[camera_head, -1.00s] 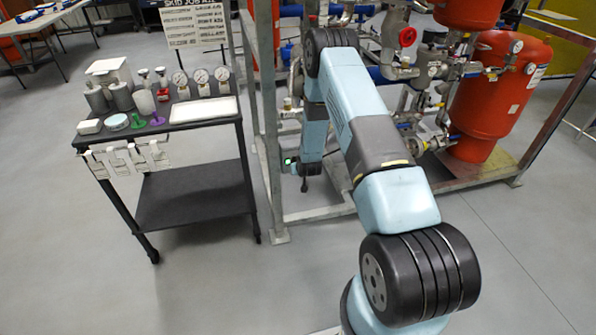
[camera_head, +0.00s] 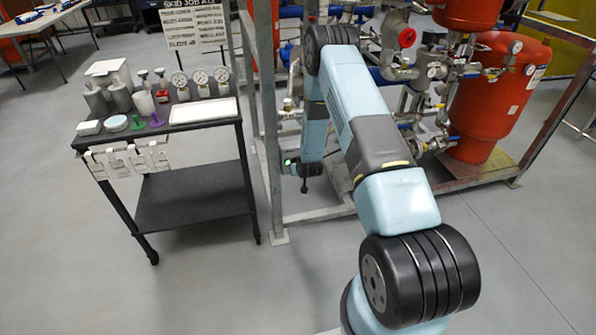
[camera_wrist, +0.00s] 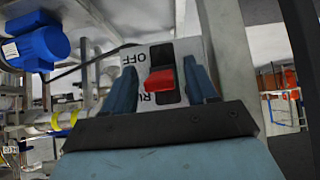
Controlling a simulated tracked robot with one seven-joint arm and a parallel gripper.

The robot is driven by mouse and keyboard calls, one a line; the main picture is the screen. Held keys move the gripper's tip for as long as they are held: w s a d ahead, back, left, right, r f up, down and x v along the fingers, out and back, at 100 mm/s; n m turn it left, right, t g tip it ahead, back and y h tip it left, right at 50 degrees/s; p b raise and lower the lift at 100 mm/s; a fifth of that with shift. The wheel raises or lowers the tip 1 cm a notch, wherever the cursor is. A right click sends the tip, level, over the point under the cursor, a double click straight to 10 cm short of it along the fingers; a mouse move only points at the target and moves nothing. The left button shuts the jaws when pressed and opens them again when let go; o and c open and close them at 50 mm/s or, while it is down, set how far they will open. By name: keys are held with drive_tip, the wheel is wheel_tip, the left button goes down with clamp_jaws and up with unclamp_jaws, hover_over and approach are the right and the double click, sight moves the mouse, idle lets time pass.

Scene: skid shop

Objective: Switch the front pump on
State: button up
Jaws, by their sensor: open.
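A pale switch plate (camera_wrist: 137,63) marked OFF and RUN fills the middle of the wrist view. A red switch handle (camera_wrist: 160,80) stands out from it over a dark slot, between the two labels. I cannot tell which position it is set to. My gripper (camera_wrist: 164,77) is open, with one blue finger on each side of the red handle. Gaps show between the fingers and the handle, so I see no grip on it. In the head view my arm reaches into the skid frame and hides the switch.
A blue motor (camera_wrist: 35,47) and pipework are at left in the wrist view. A grey frame post (camera_wrist: 295,50) stands close at right. The head view shows the skid's metal post (camera_head: 268,130), red tanks (camera_head: 495,95) and a dark cart (camera_head: 195,195) with gauges.

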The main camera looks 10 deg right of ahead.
drive_tip(key=v, duration=1.2)
drive_tip(key=shift+s+r, duration=0.15)
wheel_tip(320, 180, up, 20)
drive_tip(key=s+r+g, duration=0.1)
drive_tip(key=s+r, duration=0.4)
drive_tip(key=r, duration=0.2)
drive_tip(key=s+r+g, duration=0.1)
drive_tip(key=s+r, duration=0.3)
drive_tip(key=r, duration=0.4)
drive_tip(key=s+r, duration=0.5)
drive_tip(key=s, duration=0.5)
drive_tip(key=s+r+g, duration=0.1)
drive_tip(key=s+r, duration=0.4)
drive_tip(key=s, duration=0.5)
drive_tip(key=s+r, duration=0.5)
drive_tip(key=s, duration=0.4)
drive_tip(key=shift+s+a+r, duration=0.2)
drive_tip(key=shift+s+a, duration=0.1)
drive_tip(key=shift+s, duration=0.1)
